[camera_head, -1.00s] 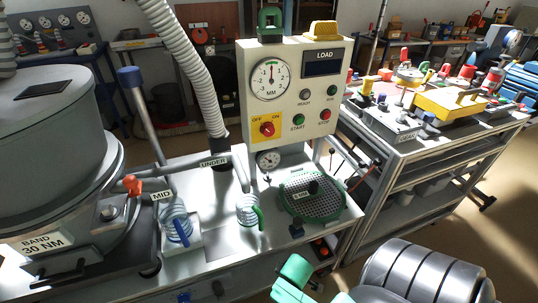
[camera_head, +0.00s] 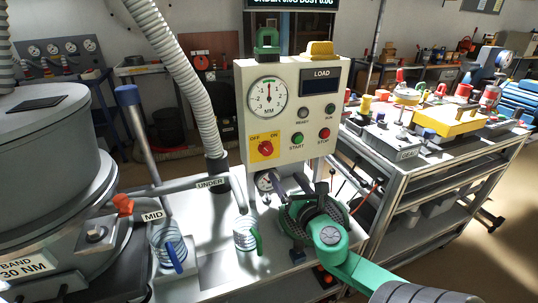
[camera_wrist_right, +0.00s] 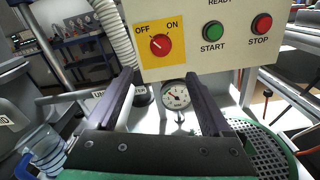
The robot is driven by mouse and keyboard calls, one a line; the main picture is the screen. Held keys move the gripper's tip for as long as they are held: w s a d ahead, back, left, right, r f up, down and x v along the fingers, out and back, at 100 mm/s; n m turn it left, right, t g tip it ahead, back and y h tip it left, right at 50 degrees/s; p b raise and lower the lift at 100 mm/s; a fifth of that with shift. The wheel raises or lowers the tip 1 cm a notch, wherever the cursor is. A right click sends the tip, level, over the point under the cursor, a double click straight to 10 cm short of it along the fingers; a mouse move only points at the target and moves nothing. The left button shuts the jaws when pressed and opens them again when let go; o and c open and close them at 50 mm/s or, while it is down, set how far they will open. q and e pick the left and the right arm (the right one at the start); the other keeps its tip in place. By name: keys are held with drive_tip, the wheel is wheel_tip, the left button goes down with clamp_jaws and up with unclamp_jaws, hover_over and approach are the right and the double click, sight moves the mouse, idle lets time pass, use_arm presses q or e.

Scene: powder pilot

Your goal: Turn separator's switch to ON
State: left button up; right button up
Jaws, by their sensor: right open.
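The separator's switch is a red knob (camera_head: 265,148) on a yellow plate (camera_head: 254,155) marked OFF and ON, low on the left of the cream control panel (camera_head: 311,150). The knob also shows in the right wrist view (camera_wrist_right: 161,44), with its pale mark seeming to point up-left towards OFF. My right gripper (camera_head: 298,184) is open and empty, in front of and below the panel, with its fingers pointing at it. In the right wrist view my fingertips (camera_wrist_right: 159,78) are spread below the knob, apart from it. My left gripper is not in view.
Green START (camera_wrist_right: 212,31) and red STOP (camera_wrist_right: 262,23) buttons sit right of the switch. A small gauge (camera_wrist_right: 174,95) is below the panel. The green-rimmed mesh screen (camera_wrist_right: 262,148) lies under my right gripper. A ribbed hose (camera_head: 190,80) and jars (camera_head: 245,233) stand to the left.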

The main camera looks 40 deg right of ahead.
sight(268, 151)
drive_tip(key=x, duration=1.4)
drive_tip(key=shift+w+d, duration=0.1)
clamp_jaws()
